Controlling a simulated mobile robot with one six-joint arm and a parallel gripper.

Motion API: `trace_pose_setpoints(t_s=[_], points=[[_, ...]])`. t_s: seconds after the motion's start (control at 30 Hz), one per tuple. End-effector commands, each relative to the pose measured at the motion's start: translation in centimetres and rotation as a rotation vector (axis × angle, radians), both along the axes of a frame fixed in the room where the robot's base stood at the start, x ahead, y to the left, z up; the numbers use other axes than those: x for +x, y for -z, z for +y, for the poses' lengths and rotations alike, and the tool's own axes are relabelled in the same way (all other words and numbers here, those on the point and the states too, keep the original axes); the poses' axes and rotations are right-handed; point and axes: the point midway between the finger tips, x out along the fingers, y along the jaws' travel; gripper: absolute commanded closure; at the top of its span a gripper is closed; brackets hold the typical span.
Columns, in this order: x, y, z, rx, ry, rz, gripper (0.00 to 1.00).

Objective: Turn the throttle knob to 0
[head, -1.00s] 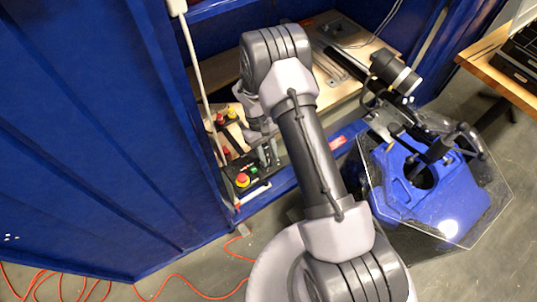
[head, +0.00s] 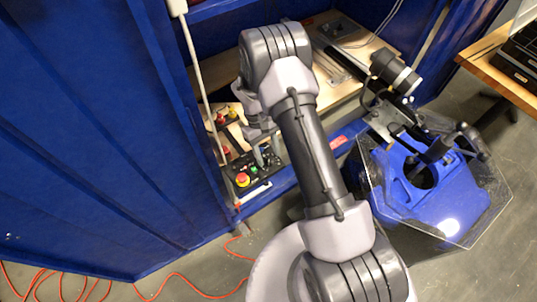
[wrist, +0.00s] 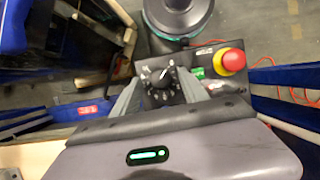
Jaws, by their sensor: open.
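The throttle knob (wrist: 162,91) is a black ribbed knob with a white pointer mark on a dark control panel (wrist: 206,63), seen in the wrist view. Pale marks ring it, but I cannot read the numbers. My gripper (wrist: 162,84) is open, with one grey finger on each side of the knob. I cannot tell whether the fingers touch it. In the head view my gripper (head: 266,158) is over the panel (head: 258,182), and it hides the knob.
A red emergency button on a yellow base (wrist: 229,61) stands right of the knob, beside a green button (wrist: 198,73). More red buttons (head: 232,112) are farther back. A blue machine with a clear octagonal top (head: 445,205) stands to the right. An orange cable lies on the floor.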

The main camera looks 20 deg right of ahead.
Motion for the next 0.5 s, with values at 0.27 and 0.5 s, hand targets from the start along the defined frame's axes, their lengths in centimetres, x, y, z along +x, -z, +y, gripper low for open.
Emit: trace_pose_setpoints(t_s=[0.27,0.5], points=[[2.9,-7.4,0.8,0.000,-0.002,-0.005,0.48],[4.0,-10.2,1.2,0.000,-0.001,-0.003,0.48]])
